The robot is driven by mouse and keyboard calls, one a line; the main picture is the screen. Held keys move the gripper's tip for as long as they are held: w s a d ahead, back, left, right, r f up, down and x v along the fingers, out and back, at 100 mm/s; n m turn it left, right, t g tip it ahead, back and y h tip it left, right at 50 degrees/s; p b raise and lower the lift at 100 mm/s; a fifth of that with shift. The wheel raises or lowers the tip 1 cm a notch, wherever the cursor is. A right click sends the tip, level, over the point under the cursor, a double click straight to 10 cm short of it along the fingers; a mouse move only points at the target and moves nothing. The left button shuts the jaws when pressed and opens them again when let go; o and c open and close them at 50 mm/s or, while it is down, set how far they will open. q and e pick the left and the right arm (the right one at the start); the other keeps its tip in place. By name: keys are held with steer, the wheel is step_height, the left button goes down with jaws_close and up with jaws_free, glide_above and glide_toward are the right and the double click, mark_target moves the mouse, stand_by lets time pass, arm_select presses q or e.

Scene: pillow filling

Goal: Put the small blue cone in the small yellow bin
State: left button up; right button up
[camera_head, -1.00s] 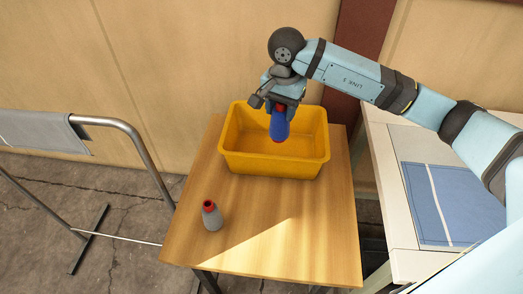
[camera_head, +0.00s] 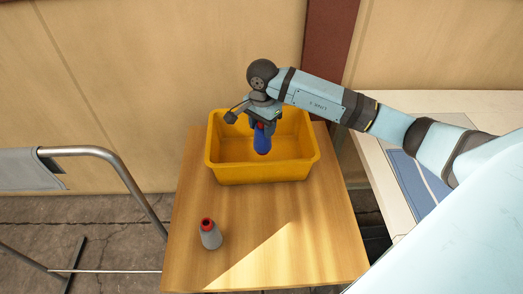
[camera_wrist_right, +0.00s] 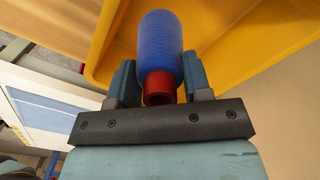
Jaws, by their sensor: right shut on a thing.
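The small blue cone (camera_head: 262,141) has a blue body and a red end. My right gripper (camera_head: 263,125) is shut on it and holds it over the small yellow bin (camera_head: 262,174), which stands on the wooden table. In the right wrist view the cone (camera_wrist_right: 161,48) sits between the two fingers of the right gripper (camera_wrist_right: 158,85), gripped near its red end, with the yellow bin (camera_wrist_right: 245,50) beyond it. I cannot tell how deep inside the bin the cone hangs. My left gripper is not in view.
A grey cone (camera_head: 210,235) with a red top stands on the wooden table (camera_head: 262,220), in front of the bin. A metal rail with grey cloth (camera_head: 30,172) is at the left. A white table with a blue cloth (camera_head: 412,185) is at the right.

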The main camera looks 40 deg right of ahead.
mark_target(262, 151)
step_height(262, 151, down, 10)
steer(key=shift+a+f, duration=0.1)
steer(key=shift+f, duration=0.15)
steer(key=shift+f, duration=0.2)
steer(key=o, duration=1)
steer(key=shift+r, duration=0.15)
